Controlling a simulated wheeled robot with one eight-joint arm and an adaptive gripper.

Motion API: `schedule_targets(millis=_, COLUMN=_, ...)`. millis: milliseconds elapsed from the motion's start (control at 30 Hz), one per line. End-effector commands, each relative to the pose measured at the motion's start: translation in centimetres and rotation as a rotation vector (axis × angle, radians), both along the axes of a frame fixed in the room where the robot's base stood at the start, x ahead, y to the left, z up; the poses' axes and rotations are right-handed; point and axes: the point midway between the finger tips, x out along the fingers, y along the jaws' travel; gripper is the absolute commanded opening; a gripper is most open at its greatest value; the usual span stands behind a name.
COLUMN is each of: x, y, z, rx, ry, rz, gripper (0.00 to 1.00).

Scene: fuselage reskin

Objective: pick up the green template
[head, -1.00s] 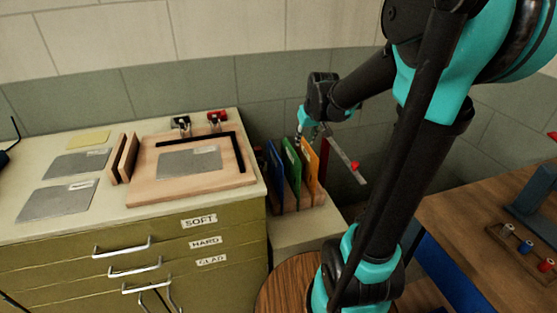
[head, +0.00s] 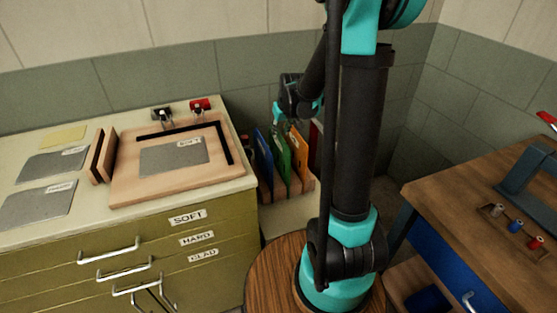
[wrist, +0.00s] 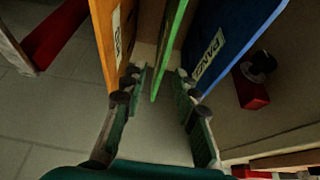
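The green template (head: 283,159) stands upright in a wooden rack, between a blue template (head: 264,157) and an orange template (head: 299,152). In the wrist view the green template (wrist: 172,42) shows edge-on between the two fingers of my gripper (wrist: 160,82). The fingers are apart, with space on both sides of the green panel, and neither visibly touches it. The orange template (wrist: 108,40) is beyond the left finger and the blue template (wrist: 222,38) beyond the right finger. In the head view my gripper is above the rack, mostly hidden by small size and the arm.
The olive drawer cabinet (head: 130,245) at left carries a wooden board (head: 122,178), grey sheets and a red clamp (head: 200,104). A wooden workbench (head: 470,190) with small spools is at right. A round wooden stool-like top (head: 262,285) is in front.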

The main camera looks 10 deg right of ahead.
Motion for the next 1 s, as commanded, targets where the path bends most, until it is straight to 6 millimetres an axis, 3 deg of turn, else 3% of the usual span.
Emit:
schedule_targets(millis=200, x=0.9, y=0.2, z=-2.0, rx=0.0, ry=0.0, rz=0.001, gripper=0.29)
schedule_targets(millis=467, x=1.4, y=0.3, z=-3.0, rx=0.0, ry=0.0, rz=0.001, gripper=0.29)
schedule_targets(millis=800, x=3.1, y=0.8, z=-6.4, rx=0.0, ry=0.0, rz=0.001, gripper=0.29)
schedule_targets(millis=1000, x=3.4, y=0.8, z=-7.0, rx=0.0, ry=0.0, rz=0.0, gripper=0.29)
